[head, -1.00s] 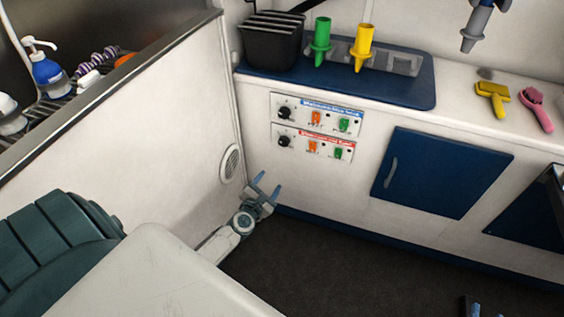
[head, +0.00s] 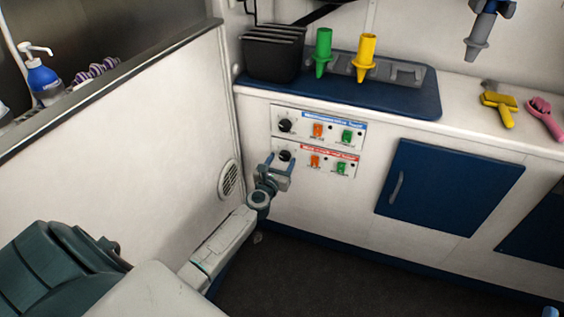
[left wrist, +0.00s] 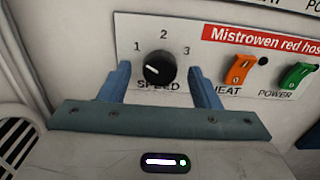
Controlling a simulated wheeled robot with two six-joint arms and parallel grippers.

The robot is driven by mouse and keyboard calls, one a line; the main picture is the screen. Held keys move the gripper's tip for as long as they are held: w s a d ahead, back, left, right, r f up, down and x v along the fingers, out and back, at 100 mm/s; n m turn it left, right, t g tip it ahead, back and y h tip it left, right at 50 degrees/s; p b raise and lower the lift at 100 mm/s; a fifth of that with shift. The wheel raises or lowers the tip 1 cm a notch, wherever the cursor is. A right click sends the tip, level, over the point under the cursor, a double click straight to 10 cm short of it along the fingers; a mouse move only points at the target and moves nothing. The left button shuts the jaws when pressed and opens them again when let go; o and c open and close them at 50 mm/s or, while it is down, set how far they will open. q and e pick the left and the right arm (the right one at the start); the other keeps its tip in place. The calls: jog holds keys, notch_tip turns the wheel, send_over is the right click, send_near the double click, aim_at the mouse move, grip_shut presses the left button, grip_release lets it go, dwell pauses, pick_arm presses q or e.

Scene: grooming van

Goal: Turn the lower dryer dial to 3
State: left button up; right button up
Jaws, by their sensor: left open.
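The lower dryer dial (head: 284,156) is a black knob on the red-labelled lower panel (head: 325,161). In the left wrist view the dial (left wrist: 160,70) has marks 1, 2 and 3 around it and SPEED below. Its white pointer line is tilted to the upper left, roughly towards 1. My left gripper (head: 280,163) is open in front of the lower panel. Its blue fingers stand on either side of the dial in the left wrist view; I cannot tell whether they touch it. A small blue tip of my right gripper (head: 550,311) shows at the bottom right edge.
The upper panel (head: 318,128) with its own black dial (head: 285,125) is just above. Orange switches (head: 315,161) and green switches (head: 342,168) lie right of the dials. A white side wall (head: 150,160) with a round vent (head: 229,180) stands close on the left. A blue cupboard door (head: 450,185) is farther right.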

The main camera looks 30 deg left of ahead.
pick_arm(q)
jog(key=shift+w+a, duration=0.1)
jog(key=shift+w, duration=0.45)
pick_arm(e)
jog(key=shift+s+r+t, duration=0.15)
jog(key=shift+r+t, duration=0.25)
jog(key=shift+r, duration=0.1)
pick_arm(q)
jog(key=c, duration=1)
jog(key=shift+o, duration=0.2)
